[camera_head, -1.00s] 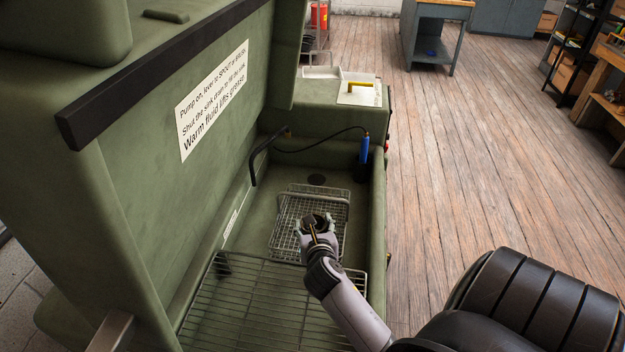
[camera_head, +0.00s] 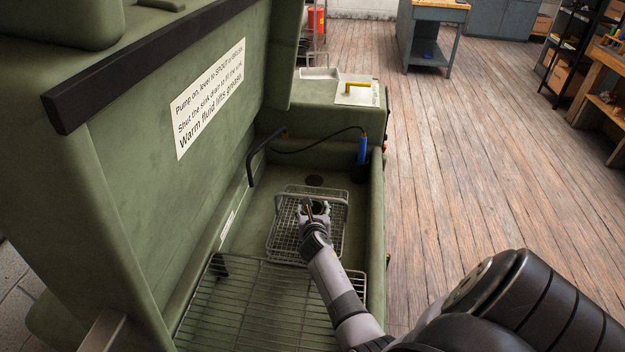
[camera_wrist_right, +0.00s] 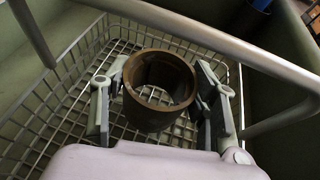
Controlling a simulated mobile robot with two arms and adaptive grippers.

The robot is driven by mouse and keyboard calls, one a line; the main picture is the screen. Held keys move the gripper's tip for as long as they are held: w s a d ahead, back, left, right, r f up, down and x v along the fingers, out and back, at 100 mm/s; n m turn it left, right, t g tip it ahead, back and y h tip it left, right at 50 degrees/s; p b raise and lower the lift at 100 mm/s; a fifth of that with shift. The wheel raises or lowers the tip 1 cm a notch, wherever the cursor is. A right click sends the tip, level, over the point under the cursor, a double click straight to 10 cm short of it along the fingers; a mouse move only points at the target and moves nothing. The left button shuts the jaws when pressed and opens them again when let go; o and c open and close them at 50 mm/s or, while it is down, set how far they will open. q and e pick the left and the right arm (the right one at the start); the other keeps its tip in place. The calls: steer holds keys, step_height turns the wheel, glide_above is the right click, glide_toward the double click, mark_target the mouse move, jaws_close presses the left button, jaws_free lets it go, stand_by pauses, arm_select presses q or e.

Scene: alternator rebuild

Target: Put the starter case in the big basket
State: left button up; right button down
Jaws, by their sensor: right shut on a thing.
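The starter case (camera_wrist_right: 158,88) is a brown, hollow, ring-like cylinder. In the right wrist view it sits between the two fingers of my right gripper (camera_wrist_right: 160,100), which is shut on it. The big basket (camera_head: 283,240) is a wire mesh basket with a raised handle, lying in the sink of the green washer. In the right wrist view the mesh of the basket (camera_wrist_right: 65,105) lies below the case and the handle bar crosses above. In the head view my right gripper (camera_head: 313,212) is over the basket; the case is mostly hidden there. My left gripper is not in view.
The green washer's raised lid (camera_head: 200,120) stands to the left with a printed sign. A wire rack (camera_head: 260,305) covers the near part of the sink. A black hose with a blue brush (camera_head: 362,150) is at the far right corner.

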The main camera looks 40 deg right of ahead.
mark_target(312, 209)
steer(key=shift+f+b+x, duration=0.15)
steer(key=shift+b+x, duration=0.2)
steer(key=shift+x, duration=0.55)
steer(key=shift+f+b+x, duration=0.2)
steer(key=shift+b+x, duration=0.1)
steer(key=shift+x, duration=0.6)
steer(key=shift+s+a, duration=0.1)
steer(key=shift+a, duration=0.1)
steer(key=shift+s+f, duration=0.1)
steer(key=c, duration=0.6)
jaws_free()
